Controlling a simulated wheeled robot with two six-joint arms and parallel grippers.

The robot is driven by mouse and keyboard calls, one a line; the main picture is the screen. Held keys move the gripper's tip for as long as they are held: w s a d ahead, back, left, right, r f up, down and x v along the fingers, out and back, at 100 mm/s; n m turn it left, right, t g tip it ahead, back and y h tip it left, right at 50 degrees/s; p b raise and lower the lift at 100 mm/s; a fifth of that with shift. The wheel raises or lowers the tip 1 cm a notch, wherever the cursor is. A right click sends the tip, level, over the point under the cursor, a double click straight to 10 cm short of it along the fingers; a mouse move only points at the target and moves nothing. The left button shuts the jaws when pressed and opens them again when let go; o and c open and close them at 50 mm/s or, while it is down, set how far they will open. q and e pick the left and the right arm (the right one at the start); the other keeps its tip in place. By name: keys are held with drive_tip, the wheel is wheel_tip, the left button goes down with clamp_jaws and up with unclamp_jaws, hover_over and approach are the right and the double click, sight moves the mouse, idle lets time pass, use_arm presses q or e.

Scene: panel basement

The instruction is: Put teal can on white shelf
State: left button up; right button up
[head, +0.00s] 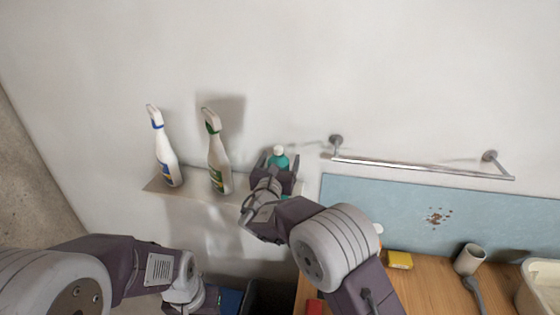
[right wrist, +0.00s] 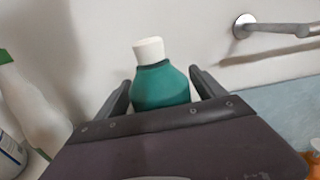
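The teal can (head: 278,161) is a teal bottle with a white cap, upright at the right end of the white shelf (head: 198,193). In the right wrist view the teal can (right wrist: 162,87) stands between the fingers, with a narrow gap at each side. My right gripper (head: 277,172) is open around it and hides most of its lower part; whether its base touches the shelf is hidden. My left gripper (head: 188,297) is low at the bottom edge, away from the shelf, its fingers not clear.
Two white spray bottles, one blue-necked (head: 164,152) and one green-necked (head: 217,157), stand on the shelf left of the can. A metal towel rail (head: 420,167) is on the wall at right.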

drive_tip(key=shift+d+r, duration=0.1)
drive_tip(key=shift+s, duration=0.15)
drive_tip(key=b+v, duration=0.5)
drive_tip(key=v, duration=0.6)
drive_tip(key=shift+s, duration=0.35)
